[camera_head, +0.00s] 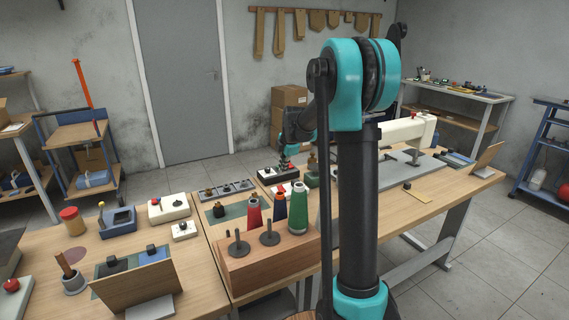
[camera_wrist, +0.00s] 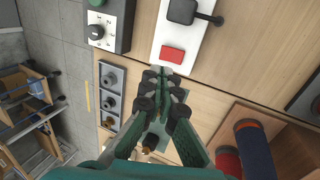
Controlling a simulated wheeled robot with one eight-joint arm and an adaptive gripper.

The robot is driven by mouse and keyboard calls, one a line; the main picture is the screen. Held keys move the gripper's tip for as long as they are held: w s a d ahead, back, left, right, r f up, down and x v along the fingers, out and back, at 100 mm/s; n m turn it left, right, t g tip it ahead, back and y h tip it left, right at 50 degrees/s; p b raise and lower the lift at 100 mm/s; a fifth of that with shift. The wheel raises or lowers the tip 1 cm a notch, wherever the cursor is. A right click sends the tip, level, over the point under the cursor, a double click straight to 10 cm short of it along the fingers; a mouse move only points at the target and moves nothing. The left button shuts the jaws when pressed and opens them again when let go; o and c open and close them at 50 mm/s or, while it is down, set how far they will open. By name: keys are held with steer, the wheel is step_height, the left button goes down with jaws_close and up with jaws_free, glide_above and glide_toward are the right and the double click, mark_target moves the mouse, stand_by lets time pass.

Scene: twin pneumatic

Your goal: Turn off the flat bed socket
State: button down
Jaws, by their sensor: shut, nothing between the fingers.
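A white socket panel (camera_wrist: 181,40) with a red rocker switch (camera_wrist: 172,54) and a black plug (camera_wrist: 182,11) lies on the wooden table at the top of the wrist view. The tilt of the rocker is too small to tell.
A dark box with a dial (camera_wrist: 97,32) stands left of the panel in the wrist view. A grey three-part tray (camera_wrist: 112,74) is beside my fingers. Red and green thread spools (camera_head: 297,208) stand on a wooden block (camera_head: 265,262) nearby.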

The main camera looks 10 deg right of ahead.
mark_target(280, 188)
steer(key=x, duration=0.8)
steer(key=shift+w+a+f+g, duration=0.15)
steer(key=shift+w+f+g, duration=0.25)
steer(key=shift+g, duration=0.2)
steer(key=shift+s, duration=0.15)
steer(key=shift+s+d+r, duration=0.15)
steer(key=shift+s+d, duration=0.15)
steer(key=shift+s, duration=0.45)
steer(key=shift+r, duration=0.1)
